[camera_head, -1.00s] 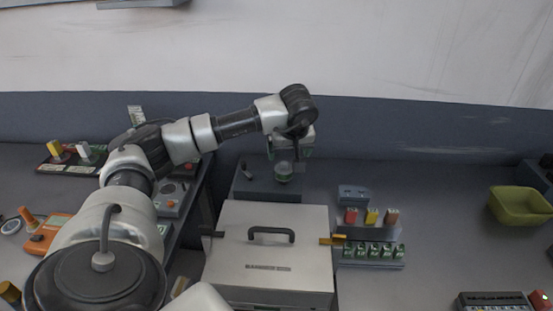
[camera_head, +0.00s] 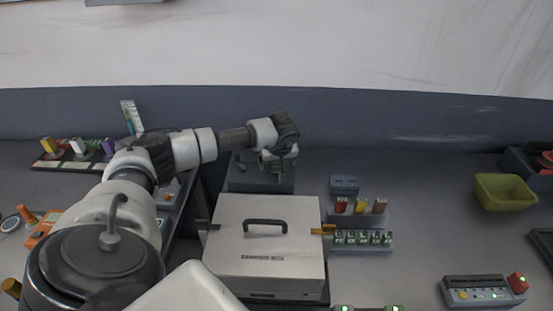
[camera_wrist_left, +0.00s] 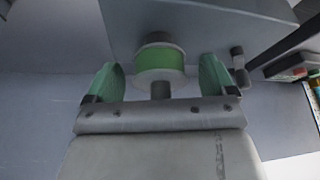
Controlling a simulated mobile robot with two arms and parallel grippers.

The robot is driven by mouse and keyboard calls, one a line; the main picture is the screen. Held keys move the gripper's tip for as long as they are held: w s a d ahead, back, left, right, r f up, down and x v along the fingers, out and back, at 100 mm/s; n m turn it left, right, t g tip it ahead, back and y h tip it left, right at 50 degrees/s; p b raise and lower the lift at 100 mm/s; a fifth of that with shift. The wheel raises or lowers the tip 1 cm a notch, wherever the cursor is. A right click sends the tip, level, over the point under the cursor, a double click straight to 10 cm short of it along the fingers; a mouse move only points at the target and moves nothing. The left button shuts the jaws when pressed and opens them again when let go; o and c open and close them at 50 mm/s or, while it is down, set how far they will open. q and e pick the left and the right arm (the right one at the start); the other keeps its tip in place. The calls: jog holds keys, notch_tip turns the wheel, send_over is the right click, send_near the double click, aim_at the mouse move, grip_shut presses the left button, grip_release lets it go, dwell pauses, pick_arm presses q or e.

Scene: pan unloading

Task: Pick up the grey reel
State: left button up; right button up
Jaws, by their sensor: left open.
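The reel (camera_wrist_left: 158,61) shows in the left wrist view as a short cylinder with pale grey edges and a wide green band, by a dark grey block. My left gripper (camera_wrist_left: 161,78) is open, with one green-padded finger on each side of the reel's near part. I see gaps between the fingers and the reel and cannot tell of any contact. In the head view my left gripper (camera_head: 277,162) hangs low over the dark grey block (camera_head: 250,184) behind the white box, and the reel is mostly hidden there. My right gripper is not in view.
A white box (camera_head: 232,236) with a black handle stands in front of the block. A rack (camera_head: 360,218) with coloured pieces is right of it. A green bowl (camera_head: 505,192) and a button panel (camera_head: 483,291) stand farther right. The bench between them is mostly clear.

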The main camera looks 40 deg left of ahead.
pick_arm(q)
jog(key=c, duration=1)
jog(key=shift+r, duration=0.1)
jog(key=shift+c, duration=0.2)
